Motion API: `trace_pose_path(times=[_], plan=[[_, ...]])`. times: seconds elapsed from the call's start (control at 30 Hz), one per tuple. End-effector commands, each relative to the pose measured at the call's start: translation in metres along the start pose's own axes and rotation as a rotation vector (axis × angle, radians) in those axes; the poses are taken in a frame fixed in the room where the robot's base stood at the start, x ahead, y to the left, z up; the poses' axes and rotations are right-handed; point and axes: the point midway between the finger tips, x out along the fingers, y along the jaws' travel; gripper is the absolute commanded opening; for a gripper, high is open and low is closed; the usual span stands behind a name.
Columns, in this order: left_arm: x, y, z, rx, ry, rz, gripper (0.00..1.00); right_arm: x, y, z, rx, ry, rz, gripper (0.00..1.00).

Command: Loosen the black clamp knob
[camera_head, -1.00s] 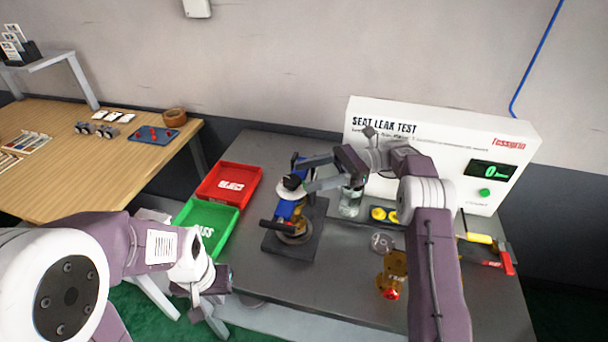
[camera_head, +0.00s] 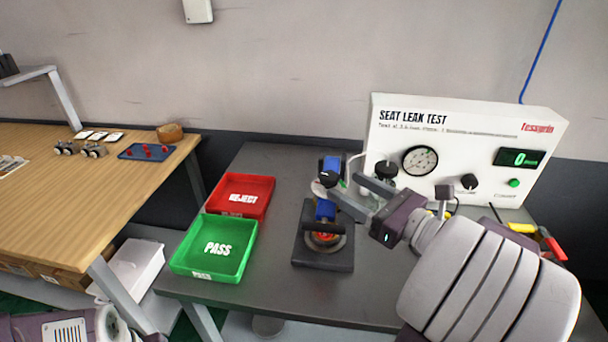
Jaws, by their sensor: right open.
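The black clamp knob (camera_head: 328,179) sits on top of the blue clamp fixture (camera_head: 325,209), which stands on a dark base plate (camera_head: 323,257) on the grey bench. My right gripper (camera_head: 345,185) comes in from the right with its two fingers apart. Its fingertips are just right of the knob and overlap the fixture in the picture. I cannot tell whether a finger touches the knob. Only part of my left arm shows at the bottom left edge, and its gripper is out of the picture.
A red REJECT tray (camera_head: 262,182) and a green PASS tray (camera_head: 243,243) are left of the fixture. The white seat leak test panel (camera_head: 470,122), with gauge and knobs, stands behind and to the right. A wooden table (camera_head: 60,190) is at the left. The bench front is clear.

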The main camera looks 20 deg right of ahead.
Motion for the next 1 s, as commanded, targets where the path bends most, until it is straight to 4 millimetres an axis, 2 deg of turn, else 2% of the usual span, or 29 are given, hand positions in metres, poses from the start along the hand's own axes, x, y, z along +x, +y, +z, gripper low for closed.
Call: trace_pose_path(times=[0.13, 0.4, 0.5, 0.63, 0.87, 0.9, 1.0], plan=[[0.003, 0.000, 0.000, 0.000, 0.000, 0.000, 0.00, 0.017, 0.002, 0.000, -0.001, -0.001, 0.009, 0.60], [0.011, 0.000, 0.001, 0.000, 0.000, 0.000, 0.00, 0.068, 0.003, -0.001, 0.002, -0.001, 0.010, 0.60], [0.012, 0.000, 0.001, 0.000, 0.000, 0.000, 0.00, 0.081, 0.002, 0.000, 0.001, -0.002, 0.008, 0.60], [0.012, 0.000, 0.001, 0.000, 0.000, 0.000, 0.00, 0.089, 0.001, 0.001, 0.002, -0.002, 0.005, 0.60], [0.012, 0.000, 0.001, 0.000, 0.000, 0.000, 0.00, 0.090, 0.001, 0.001, 0.002, -0.001, 0.003, 0.60], [0.012, 0.000, 0.001, 0.000, 0.000, 0.000, 0.00, 0.090, 0.001, 0.001, 0.002, -0.001, 0.003, 0.55], [0.012, 0.000, 0.001, 0.000, 0.000, 0.000, 0.00, 0.090, 0.001, 0.001, 0.002, -0.001, 0.003, 0.27]])
